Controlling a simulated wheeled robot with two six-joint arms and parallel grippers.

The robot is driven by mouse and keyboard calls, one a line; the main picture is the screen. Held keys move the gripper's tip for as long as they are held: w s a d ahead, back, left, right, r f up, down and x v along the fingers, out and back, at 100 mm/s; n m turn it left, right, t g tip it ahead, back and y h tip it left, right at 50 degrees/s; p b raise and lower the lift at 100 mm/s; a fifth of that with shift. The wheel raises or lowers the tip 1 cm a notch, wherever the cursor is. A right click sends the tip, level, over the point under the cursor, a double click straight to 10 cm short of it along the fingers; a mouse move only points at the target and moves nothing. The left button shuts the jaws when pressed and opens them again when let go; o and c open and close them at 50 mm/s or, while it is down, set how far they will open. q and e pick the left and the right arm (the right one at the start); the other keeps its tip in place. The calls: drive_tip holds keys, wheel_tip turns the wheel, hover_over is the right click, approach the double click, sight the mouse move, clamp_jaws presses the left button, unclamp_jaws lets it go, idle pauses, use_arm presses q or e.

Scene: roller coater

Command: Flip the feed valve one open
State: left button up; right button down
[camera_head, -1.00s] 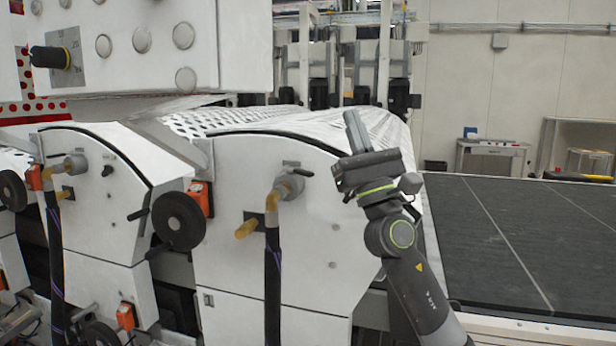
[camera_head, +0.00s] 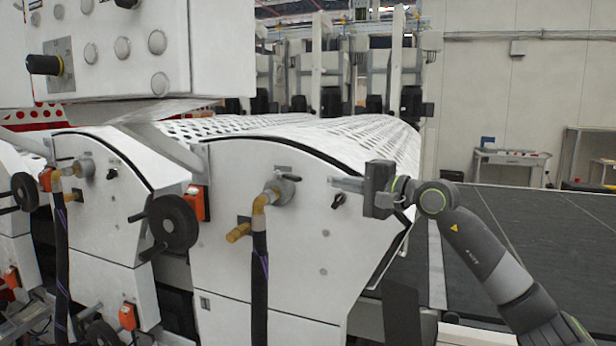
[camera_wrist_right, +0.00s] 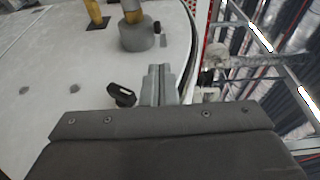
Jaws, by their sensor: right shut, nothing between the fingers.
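The near white coater unit carries a grey round fitting (camera_head: 283,190) with a brass elbow and a dark hose. A small dark lever (camera_head: 290,177) sticks out at this fitting; it also shows in the right wrist view (camera_wrist_right: 157,27). A black handle (camera_head: 338,200) sits on the panel to the right; it also shows in the right wrist view (camera_wrist_right: 121,94). I cannot tell which is feed valve one. My right gripper (camera_head: 333,182) is shut and empty, pointing left, with its fingertips above the black handle and right of the fitting. My left gripper is out of view.
A similar unit with a fitting (camera_head: 82,168) and hose stands to the left. A black handwheel (camera_head: 173,222) and an orange box (camera_head: 196,203) sit between the units. A control panel (camera_head: 110,45) overhangs at upper left. A dark flat bed (camera_head: 520,225) lies at right.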

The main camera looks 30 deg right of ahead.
sight(292, 178)
drive_tip(key=p+x, duration=0.4)
drive_tip(key=x, duration=0.4)
drive_tip(key=shift+r, duration=0.1)
drive_tip(key=shift+w+a, duration=0.3)
drive_tip(key=shift+w, duration=0.1)
drive_tip(key=shift+d, duration=0.1)
